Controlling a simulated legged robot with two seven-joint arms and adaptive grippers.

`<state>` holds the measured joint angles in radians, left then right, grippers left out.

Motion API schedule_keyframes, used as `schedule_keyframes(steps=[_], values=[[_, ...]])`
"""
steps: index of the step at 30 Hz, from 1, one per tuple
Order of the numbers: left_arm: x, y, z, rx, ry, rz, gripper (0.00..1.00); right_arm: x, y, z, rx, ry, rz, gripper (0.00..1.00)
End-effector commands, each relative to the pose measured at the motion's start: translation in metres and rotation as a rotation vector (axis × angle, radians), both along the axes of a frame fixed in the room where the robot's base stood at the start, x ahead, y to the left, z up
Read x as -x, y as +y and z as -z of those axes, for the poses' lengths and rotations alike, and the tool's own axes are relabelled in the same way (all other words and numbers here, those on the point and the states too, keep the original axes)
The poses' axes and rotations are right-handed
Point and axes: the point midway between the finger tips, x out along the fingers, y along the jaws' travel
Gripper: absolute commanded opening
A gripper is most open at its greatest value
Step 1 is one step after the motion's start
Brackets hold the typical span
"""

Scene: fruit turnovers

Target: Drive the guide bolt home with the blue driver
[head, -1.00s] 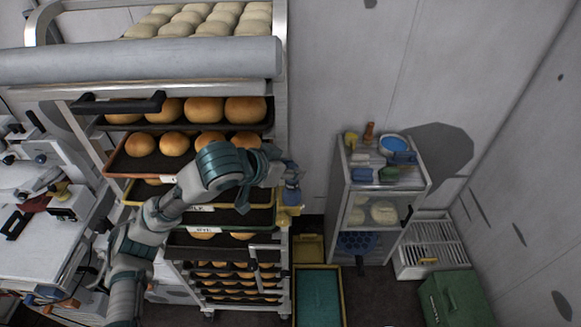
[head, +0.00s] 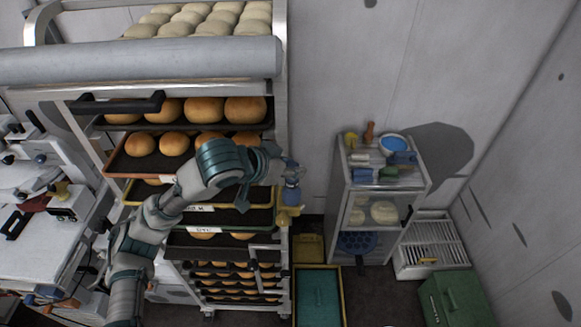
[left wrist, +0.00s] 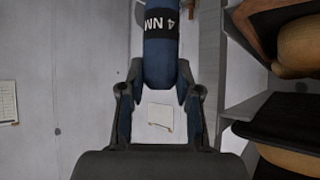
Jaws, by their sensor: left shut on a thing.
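The blue driver (head: 292,195) is in my left gripper (head: 291,178), at the right side of the tall bread rack. In the left wrist view, the blue driver (left wrist: 160,60) has a black band marked "4 NM". The fingers of my left gripper (left wrist: 160,92) are around its near end. In the head view a yellow part (head: 289,214) shows just below the driver, at the rack's edge. I cannot tell whether the driver touches it. I cannot make out the guide bolt. My right gripper is out of view.
The bread rack (head: 284,120) with its trays of buns stands close beside my left arm. A small cabinet (head: 340,205) with tools and a blue bowl (head: 393,144) on top stands to the right. A green box (head: 455,298) is on the floor.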

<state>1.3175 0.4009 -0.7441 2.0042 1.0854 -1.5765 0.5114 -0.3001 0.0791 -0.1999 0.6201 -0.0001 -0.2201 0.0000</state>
Motion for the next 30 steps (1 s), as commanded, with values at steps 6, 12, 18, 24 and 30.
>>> schedule_keyframes(steps=[6,12,18,24,30], values=[[0.001,0.000,-0.021,0.004,-0.007,-0.001,0.00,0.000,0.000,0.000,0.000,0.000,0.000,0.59],[0.001,0.000,-0.037,0.005,-0.008,-0.001,0.00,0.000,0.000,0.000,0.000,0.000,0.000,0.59],[0.000,0.000,-0.051,0.005,-0.008,-0.001,0.00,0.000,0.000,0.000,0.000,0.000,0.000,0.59],[0.001,0.000,-0.057,0.005,-0.007,0.000,0.00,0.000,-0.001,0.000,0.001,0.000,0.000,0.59],[0.001,0.000,-0.057,0.005,-0.007,0.000,0.00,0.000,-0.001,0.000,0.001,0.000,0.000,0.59]])
